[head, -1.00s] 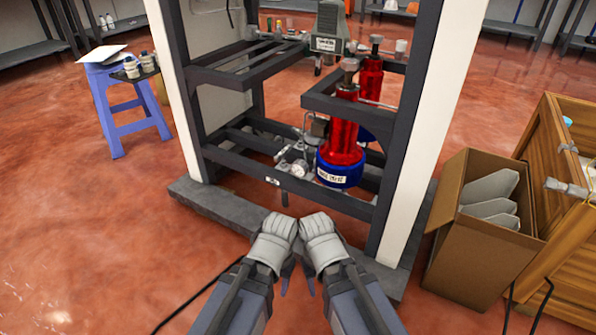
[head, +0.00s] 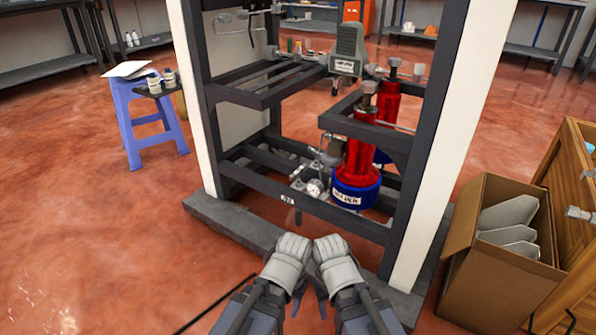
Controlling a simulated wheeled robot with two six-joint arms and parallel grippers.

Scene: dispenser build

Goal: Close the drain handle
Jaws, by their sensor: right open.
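A dark metal frame (head: 345,222) stands ahead with a red cylinder on a blue base (head: 355,196) low inside it. Left of the cylinder is a cluster of metal valves and fittings (head: 300,180) with a round white gauge (head: 315,188). Which small part is the drain handle I cannot tell. My left gripper (head: 292,246) and right gripper (head: 330,247) are side by side in front of and below the lower beam, apart from the fittings. The right is open; the left's fingers are unclear.
A grey plinth (head: 225,228) runs under the frame, with white posts on both sides. A cardboard box (head: 495,285) and a wooden cabinet (head: 575,195) stand at right. A blue stool (head: 150,115) with bottles is at left.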

